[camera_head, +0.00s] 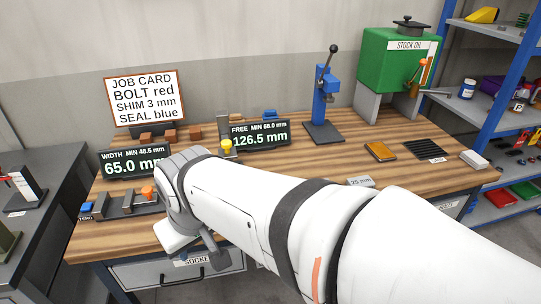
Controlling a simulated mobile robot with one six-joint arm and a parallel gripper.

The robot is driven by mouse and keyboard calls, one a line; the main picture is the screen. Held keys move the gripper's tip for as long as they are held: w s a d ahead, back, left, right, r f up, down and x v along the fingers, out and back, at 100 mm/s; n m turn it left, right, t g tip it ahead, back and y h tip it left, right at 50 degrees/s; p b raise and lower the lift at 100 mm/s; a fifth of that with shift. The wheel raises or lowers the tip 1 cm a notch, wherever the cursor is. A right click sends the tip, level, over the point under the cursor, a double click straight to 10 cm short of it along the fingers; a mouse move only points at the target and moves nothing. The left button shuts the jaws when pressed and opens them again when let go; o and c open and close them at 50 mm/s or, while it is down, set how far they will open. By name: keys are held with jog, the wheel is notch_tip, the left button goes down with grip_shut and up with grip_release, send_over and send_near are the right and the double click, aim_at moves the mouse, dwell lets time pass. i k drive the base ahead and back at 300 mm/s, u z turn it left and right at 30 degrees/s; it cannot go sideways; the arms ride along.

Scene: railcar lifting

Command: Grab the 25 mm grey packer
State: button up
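A small pale block or plate marked "25 mm" (361,181) lies near the front edge of the wooden bench, just above my arm in the picture. I cannot tell whether the mark is on the grey packer itself or on a label beside it; my arm hides the bench just in front. My white arm crosses from the lower right to the bench's front left. My gripper (205,248) is at the arm's far end, by the bench's front edge, well left of the "25 mm" mark. Its fingers are not clearly seen, nor anything between them.
Two displays, reading 65.0 (134,163) and 126.5 (259,135), stand on the bench (300,160). A blue press (325,100), green oil tank (397,62), orange pad (380,151), dark ribbed mat (423,148) and pale block (474,159) stand farther right.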

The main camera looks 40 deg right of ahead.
aim_at(365, 181)
jog(key=u, duration=1.6)
jog(key=k, duration=2.15)
jog(key=z, duration=1.9)
jog(key=i, duration=1)
jog(key=z, duration=0.05)
